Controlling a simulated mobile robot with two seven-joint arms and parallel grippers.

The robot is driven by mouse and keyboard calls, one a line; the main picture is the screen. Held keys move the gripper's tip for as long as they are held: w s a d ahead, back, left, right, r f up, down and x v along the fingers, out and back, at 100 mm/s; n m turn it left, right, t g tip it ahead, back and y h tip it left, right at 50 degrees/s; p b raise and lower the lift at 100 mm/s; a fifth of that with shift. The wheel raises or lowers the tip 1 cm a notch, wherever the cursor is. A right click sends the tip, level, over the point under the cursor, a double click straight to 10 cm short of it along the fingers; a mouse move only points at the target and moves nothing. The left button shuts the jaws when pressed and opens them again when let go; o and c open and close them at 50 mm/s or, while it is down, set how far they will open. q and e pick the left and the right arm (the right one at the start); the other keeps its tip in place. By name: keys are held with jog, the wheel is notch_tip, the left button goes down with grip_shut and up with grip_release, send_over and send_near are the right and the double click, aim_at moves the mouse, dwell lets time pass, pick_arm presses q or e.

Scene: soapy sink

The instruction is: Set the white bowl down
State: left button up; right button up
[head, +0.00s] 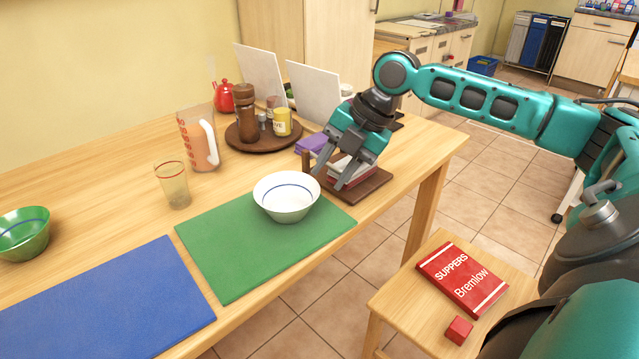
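The white bowl (287,204) with a blue line inside is upright over the right part of the green mat (225,262) and looks to rest on it. My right gripper (327,180) comes down from the right just beyond the bowl's right rim. Its two fingers are spread, with a gap between them and nothing visible in it. The left fingertip is very close to the bowl's rim; I cannot tell whether they touch. My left gripper is not in view.
A wooden stand (368,192) with stacked items is behind my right gripper. A glass (173,186), a pitcher (196,140) and a round tray (243,143) with jars stand behind the mat. A blue mat (110,300) and a green bowl (24,236) are left. A red book (461,278) lies on a stool.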

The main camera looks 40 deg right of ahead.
jog(key=shift+v, duration=2)
